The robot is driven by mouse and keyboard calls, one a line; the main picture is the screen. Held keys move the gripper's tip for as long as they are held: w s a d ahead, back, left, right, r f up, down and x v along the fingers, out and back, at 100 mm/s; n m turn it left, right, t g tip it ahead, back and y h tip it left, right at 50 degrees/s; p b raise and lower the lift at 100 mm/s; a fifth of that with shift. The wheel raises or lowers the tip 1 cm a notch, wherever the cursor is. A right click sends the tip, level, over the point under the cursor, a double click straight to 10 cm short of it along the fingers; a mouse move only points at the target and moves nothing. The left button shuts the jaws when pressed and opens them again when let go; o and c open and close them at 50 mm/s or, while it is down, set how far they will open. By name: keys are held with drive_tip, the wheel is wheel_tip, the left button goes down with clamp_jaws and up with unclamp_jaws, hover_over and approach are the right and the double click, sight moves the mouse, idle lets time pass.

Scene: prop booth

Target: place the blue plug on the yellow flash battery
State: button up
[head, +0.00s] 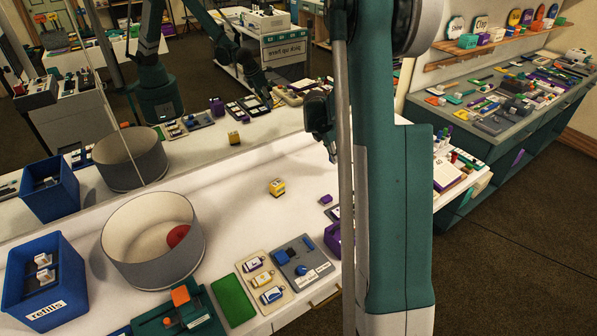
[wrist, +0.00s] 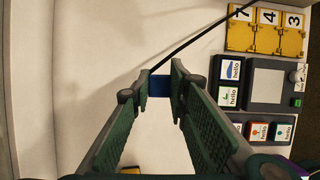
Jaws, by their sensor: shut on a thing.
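The yellow flash battery (head: 277,187) is a small yellow block with a pale band, on the white counter in the middle of the head view. A sliver of yellow (wrist: 130,171) at the bottom edge of the wrist view may be the same battery. My gripper (wrist: 161,84) is shut on the blue plug (wrist: 159,88), which shows as a small dark blue block between the fingertips. In the head view my arm hides the plug and most of the gripper. The wrist view does not show the plug's height above the counter.
A grey round tub (head: 150,262) with a red ball and a blue refills bin (head: 45,290) stand at left. A green pad (head: 233,299), a tag board (head: 245,265) and a grey panel (head: 318,266) line the front edge. A mirror behind repeats the scene. Counter around the battery is clear.

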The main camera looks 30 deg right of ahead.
wheel_tip(320, 180, up, 6)
drive_tip(key=p, duration=0.3)
hover_over(281, 181)
drive_tip(key=shift+a+r+m, duration=0.15)
drive_tip(key=shift+a+m, duration=0.15)
drive_tip(key=shift+a, duration=0.75)
drive_tip(key=shift+f, duration=3.15)
drive_tip(key=shift+f, duration=0.1)
drive_tip(key=shift+f, duration=1.75)
drive_tip(key=shift+f+b, duration=0.15)
drive_tip(key=shift+b, duration=0.2)
